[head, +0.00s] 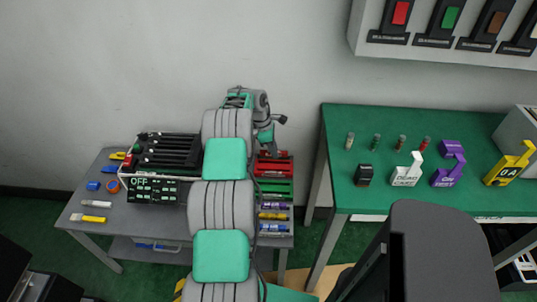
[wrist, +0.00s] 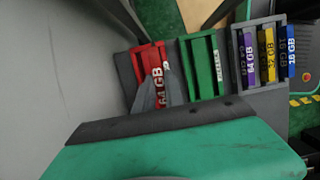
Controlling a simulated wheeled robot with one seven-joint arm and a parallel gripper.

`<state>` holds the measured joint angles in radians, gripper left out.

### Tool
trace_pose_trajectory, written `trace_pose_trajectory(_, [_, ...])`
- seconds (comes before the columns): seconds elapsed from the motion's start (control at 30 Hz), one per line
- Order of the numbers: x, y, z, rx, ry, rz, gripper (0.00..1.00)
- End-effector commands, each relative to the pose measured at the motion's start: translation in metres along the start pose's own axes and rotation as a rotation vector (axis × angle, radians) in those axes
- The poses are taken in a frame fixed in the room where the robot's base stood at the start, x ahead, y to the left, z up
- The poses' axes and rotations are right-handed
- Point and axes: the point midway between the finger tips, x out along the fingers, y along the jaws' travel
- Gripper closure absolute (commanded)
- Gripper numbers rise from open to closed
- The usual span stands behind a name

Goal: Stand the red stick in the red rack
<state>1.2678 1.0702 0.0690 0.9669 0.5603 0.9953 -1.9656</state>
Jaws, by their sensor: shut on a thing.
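The red rack (head: 280,167) is on the right side of the low grey table, at the back of a row of racks. In the wrist view the red rack (wrist: 139,62) is at upper left. My gripper (wrist: 160,97) is shut on the red stick (wrist: 158,76), which shows white "GB" lettering. The stick is upright at the near part of the red rack; I cannot tell whether its lower end is seated. My gripper's fingers hide part of the stick and rack. In the head view my arm hides the fingertips.
The green rack (wrist: 188,66) is just right of the red one, with a green stick in it. A further rack (wrist: 239,68) holds purple, yellow and blue sticks. A black device (head: 165,150) stands left of my arm. The wall is close behind.

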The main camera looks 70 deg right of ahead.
Motion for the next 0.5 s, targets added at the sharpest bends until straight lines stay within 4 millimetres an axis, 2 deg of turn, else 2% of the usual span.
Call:
trace_pose_trajectory(0.23, [-0.004,0.0,-0.006,-0.011,0.0,0.004,1.0])
trace_pose_trajectory(0.43, [-0.005,0.0,-0.001,-0.01,-0.003,0.002,1.0])
trace_pose_trajectory(0.5, [0.005,0.0,-0.004,-0.011,-0.003,0.001,1.0])
